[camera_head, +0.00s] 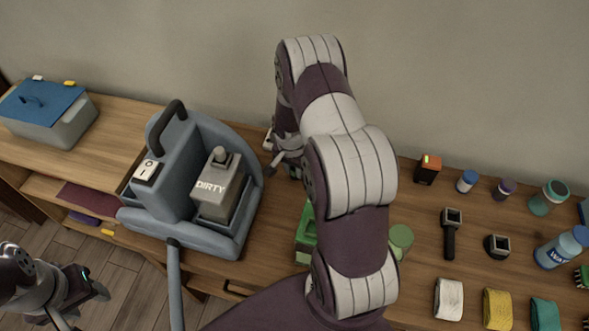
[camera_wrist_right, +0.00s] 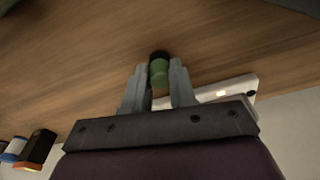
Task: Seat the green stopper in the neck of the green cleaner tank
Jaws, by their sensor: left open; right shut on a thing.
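The green stopper (camera_wrist_right: 158,72) is a small green cylinder with a dark end, held between the fingertips of my right gripper (camera_wrist_right: 160,84) in the right wrist view. Wooden surface shows behind it. In the head view my right gripper (camera_head: 280,155) is above the back of the bench, right of the blue-grey machine, and the stopper cannot be made out there. The green cleaner tank (camera_head: 306,238) stands on the bench, mostly hidden by my right arm; its neck is not visible. My left gripper (camera_head: 88,303) is open and empty, low at the left, away from the bench top.
The blue-grey machine (camera_head: 190,230) with a grey DIRTY tank (camera_head: 217,188) stands left of the green tank. A green round item (camera_head: 401,237) sits right of my arm. Several bottles, tools and rolled cloths fill the right. A blue-lidded bin (camera_head: 60,120) stands far left.

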